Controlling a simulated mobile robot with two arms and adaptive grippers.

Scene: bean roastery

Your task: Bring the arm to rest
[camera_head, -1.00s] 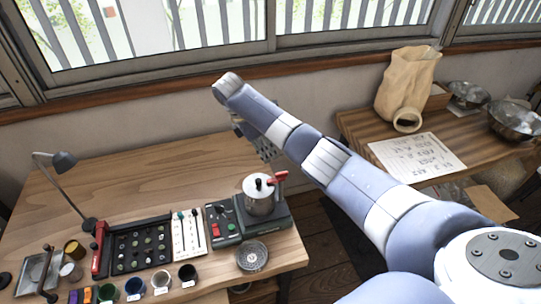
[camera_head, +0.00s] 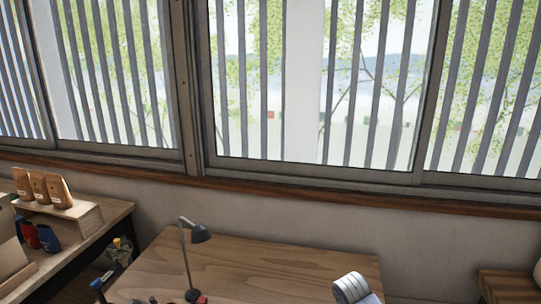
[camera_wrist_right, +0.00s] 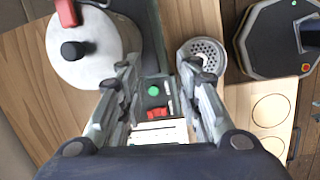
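My right gripper (camera_wrist_right: 157,62) shows in the right wrist view. Its two fingers are apart with nothing held between them. It hangs above the black device with a green and a red button (camera_wrist_right: 153,90). A silver lidded pot (camera_wrist_right: 95,50) with a black knob and a red handle is to the left of the fingers. A perforated round metal dish (camera_wrist_right: 207,52) is by the right finger. In the head view only a small blue and white piece of my arm (camera_head: 355,288) shows at the bottom edge. My left gripper is in neither current view.
The head view shows barred windows and a wooden table (camera_head: 250,264) with a desk lamp (camera_head: 200,234). A side shelf at left holds several brown bags (camera_head: 40,188). Another wooden surface (camera_head: 508,286) is at the lower right. The visible back of the middle table is clear.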

